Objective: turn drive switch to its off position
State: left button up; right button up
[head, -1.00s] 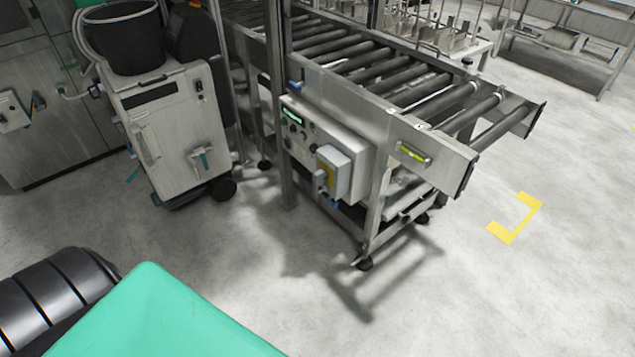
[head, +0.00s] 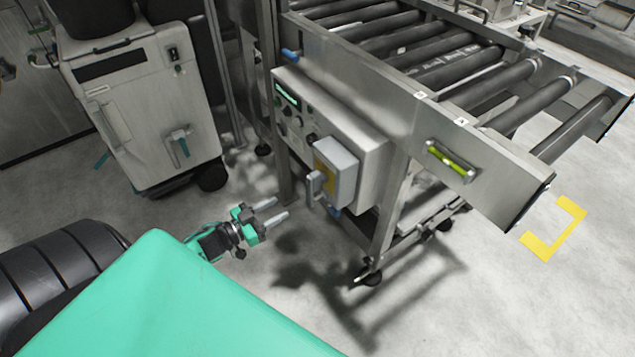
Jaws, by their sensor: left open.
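The drive switch (head: 333,172) is a grey box with a yellow plate and a grey lever handle (head: 315,186) on its left side. It is mounted on the front of a control box (head: 376,165) under the roller conveyor. My left gripper (head: 280,208) is open and empty, its two fingers pointing right toward the switch. In the picture it is left of and a little below the handle, apart from it. The handle's exact position marking is too small to read. My right gripper is not in view.
A grey cabinet (head: 148,110) stands at left. Floor in front is clear.

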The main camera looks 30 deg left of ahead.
aim_at(308, 192)
pick_arm(q)
jog(key=x, duration=1.3)
jog(key=shift+w+d+r, duration=0.2)
jog(key=shift+w+d, duration=0.05)
jog(key=shift+w, duration=0.1)
grip_shut()
